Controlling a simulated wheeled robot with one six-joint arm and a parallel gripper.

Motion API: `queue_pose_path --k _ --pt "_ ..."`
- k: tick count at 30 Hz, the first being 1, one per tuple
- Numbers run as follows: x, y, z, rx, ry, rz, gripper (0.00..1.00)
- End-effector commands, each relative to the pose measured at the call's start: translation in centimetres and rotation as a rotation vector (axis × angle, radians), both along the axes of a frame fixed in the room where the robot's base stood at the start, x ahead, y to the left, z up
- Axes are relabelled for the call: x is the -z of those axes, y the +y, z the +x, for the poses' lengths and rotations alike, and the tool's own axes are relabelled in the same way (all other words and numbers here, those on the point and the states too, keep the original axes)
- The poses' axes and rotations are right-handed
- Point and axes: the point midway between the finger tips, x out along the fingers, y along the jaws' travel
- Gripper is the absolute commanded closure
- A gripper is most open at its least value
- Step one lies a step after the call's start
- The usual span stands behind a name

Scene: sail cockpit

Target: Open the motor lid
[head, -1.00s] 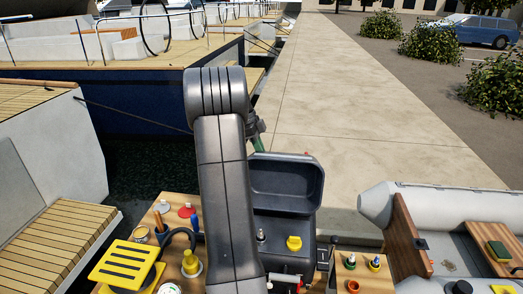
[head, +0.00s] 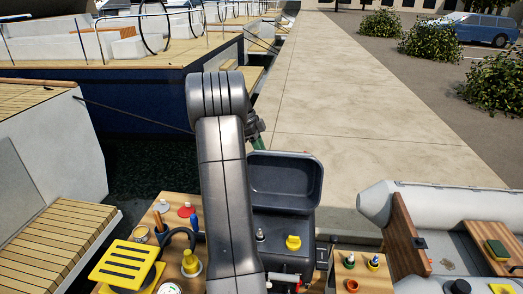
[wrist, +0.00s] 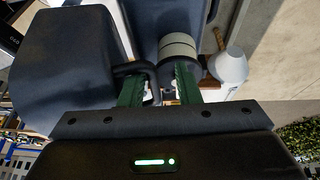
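The motor lid (head: 284,177) is a dark grey tray-like cover. In the head view it stands raised and tilted back behind the motor (head: 270,226), its hollow inner side facing me. My gripper (head: 262,143) is at the lid's upper left corner, partly hidden behind my arm. In the wrist view the green fingers of my gripper (wrist: 158,92) are apart. A dark bent bar (wrist: 138,68) lies beside and partly between them; whether it touches them I cannot tell. The opened motor shows a yellow cap (head: 293,243) and a metal plug (head: 260,235).
A wooden board with tools and a yellow slotted piece (head: 125,263) stands left of the motor. A small wooden board (head: 365,268) stands right of it. A grey inflatable boat (head: 440,198) lies at right. The concrete quay (head: 345,110) behind is clear.

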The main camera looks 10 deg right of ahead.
Motion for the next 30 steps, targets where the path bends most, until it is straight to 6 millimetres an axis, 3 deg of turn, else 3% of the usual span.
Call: queue_pose_path --k 11,14,24,30 --pt "-0.1 0.8 0.1 -0.002 0.004 0.007 0.67" --pt "-1.5 1.2 0.4 -0.003 -0.002 0.008 0.67" --pt "-8.9 3.4 1.5 -0.002 -0.005 0.005 0.67" --pt "-11.5 4.2 1.8 -0.001 -0.001 0.005 0.67"
